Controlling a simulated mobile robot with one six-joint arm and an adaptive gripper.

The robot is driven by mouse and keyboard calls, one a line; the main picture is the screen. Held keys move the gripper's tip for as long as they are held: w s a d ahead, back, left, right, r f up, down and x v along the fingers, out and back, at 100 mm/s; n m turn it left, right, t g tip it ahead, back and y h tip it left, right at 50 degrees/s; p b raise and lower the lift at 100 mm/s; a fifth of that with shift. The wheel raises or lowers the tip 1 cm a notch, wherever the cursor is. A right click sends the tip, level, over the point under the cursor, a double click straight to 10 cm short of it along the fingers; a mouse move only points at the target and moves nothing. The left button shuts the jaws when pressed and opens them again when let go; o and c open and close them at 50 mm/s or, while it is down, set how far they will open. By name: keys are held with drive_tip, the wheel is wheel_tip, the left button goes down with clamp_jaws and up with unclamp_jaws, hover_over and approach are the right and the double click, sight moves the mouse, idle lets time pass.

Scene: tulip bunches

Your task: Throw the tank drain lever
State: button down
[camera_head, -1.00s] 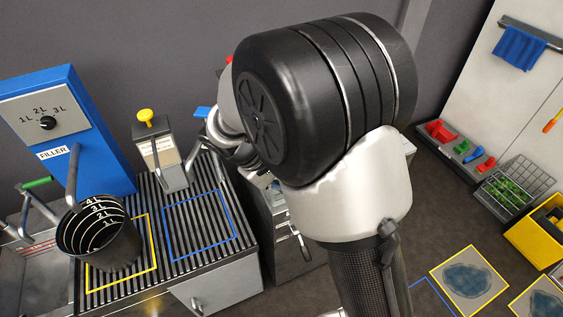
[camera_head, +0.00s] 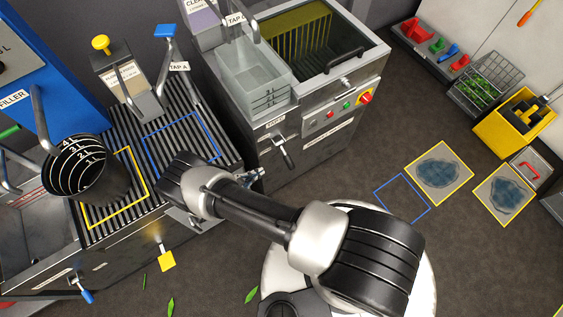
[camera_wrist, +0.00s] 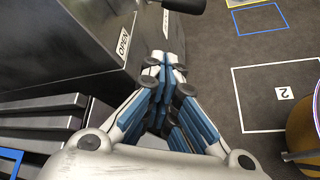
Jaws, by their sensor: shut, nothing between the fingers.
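The tank drain lever (camera_head: 283,150) is a short metal lever with a dark handle, on the front of the steel tank unit (camera_head: 345,95), below a small label.
A black bucket (camera_head: 92,170) stands on the slatted bench at left, beside a blue-outlined square (camera_head: 180,136). A control panel with a red-yellow knob (camera_head: 365,98) is right of the lever.

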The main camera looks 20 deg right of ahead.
sight(286, 157)
drive_tip(key=s+f+b+x, duration=0.1)
drive_tip(key=f+b+x, duration=0.15)
drive_tip(key=x, duration=0.95)
drive_tip(key=shift+n+t, duration=0.3)
drive_tip(key=shift+n, duration=0.2)
drive_tip(key=r, duration=0.1)
drive_tip(key=s+r, duration=0.1)
drive_tip(key=r, duration=0.1)
drive_tip(key=s+r+p, duration=0.1)
drive_tip(key=shift+s+d+r, duration=0.1)
drive_tip(key=shift+d+r, duration=0.3)
drive_tip(key=shift+s, duration=0.1)
drive_tip(key=shift+r, duration=0.1)
